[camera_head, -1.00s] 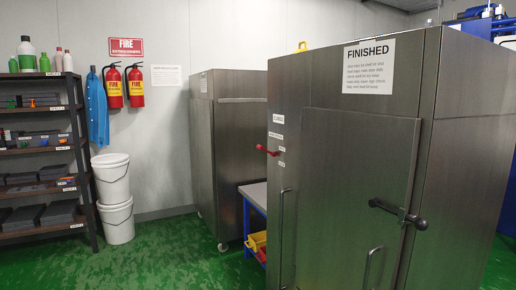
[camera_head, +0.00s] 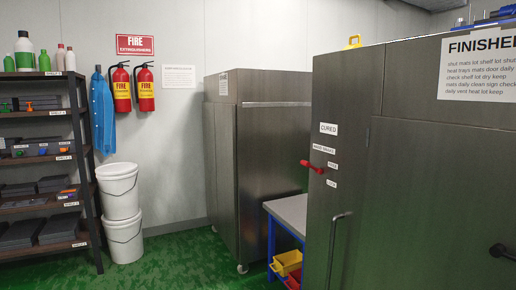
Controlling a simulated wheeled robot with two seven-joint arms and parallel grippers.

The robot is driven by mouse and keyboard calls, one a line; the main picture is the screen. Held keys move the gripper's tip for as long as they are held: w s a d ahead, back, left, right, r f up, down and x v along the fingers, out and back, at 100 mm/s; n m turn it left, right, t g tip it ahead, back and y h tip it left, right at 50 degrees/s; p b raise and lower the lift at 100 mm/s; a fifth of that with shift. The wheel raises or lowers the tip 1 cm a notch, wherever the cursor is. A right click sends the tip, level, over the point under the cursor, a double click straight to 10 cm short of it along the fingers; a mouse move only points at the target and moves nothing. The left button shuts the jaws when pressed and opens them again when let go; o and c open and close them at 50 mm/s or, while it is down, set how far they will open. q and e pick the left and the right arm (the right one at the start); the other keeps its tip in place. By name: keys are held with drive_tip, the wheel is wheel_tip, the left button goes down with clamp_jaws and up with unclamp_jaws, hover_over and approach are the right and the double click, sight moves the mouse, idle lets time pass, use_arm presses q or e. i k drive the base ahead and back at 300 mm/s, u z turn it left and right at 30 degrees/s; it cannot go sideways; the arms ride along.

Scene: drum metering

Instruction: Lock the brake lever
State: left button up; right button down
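A dark handle (camera_head: 503,252) shows on the cabinet door at the right edge. Neither of my grippers is in view.
A second steel cabinet (camera_head: 265,150) on casters stands at the back. A blue-legged table (camera_head: 290,212) with yellow bins (camera_head: 287,262) is between the cabinets. White buckets (camera_head: 120,195) and a shelf rack (camera_head: 78,160) stand left. Green floor (camera_head: 180,262) is clear in front.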

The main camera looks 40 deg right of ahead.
sight(304, 163)
drive_tip(key=z, duration=0.45)
drive_tip(key=i, duration=1.5)
drive_tip(key=z, duration=1)
